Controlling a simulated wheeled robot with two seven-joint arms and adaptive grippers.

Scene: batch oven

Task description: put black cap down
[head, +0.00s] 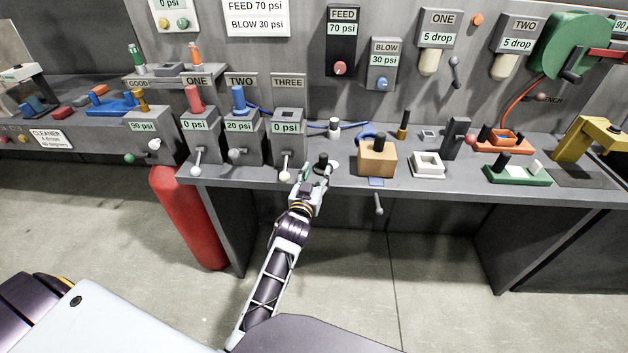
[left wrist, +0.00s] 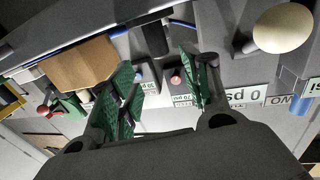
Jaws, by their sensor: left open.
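A black cap (head: 323,160) stands upright on the bench, between the box marked THREE and a tan block. My left gripper (head: 316,172) is at the bench's front edge, right by the cap, with its fingers apart. In the left wrist view the open green-padded fingers (left wrist: 160,88) have a dark cylinder (left wrist: 154,38), which looks like the cap, in the gap just beyond their tips. I see no finger closed on it. What lies directly under the cap is partly hidden by the gripper. My right gripper is not in view.
The box marked THREE (head: 287,135) with its lever knob (head: 285,177) is close on the left. The tan block (head: 377,160) with a black peg and a white square frame (head: 428,165) stand on the right. A white fitting (head: 334,129) lies behind.

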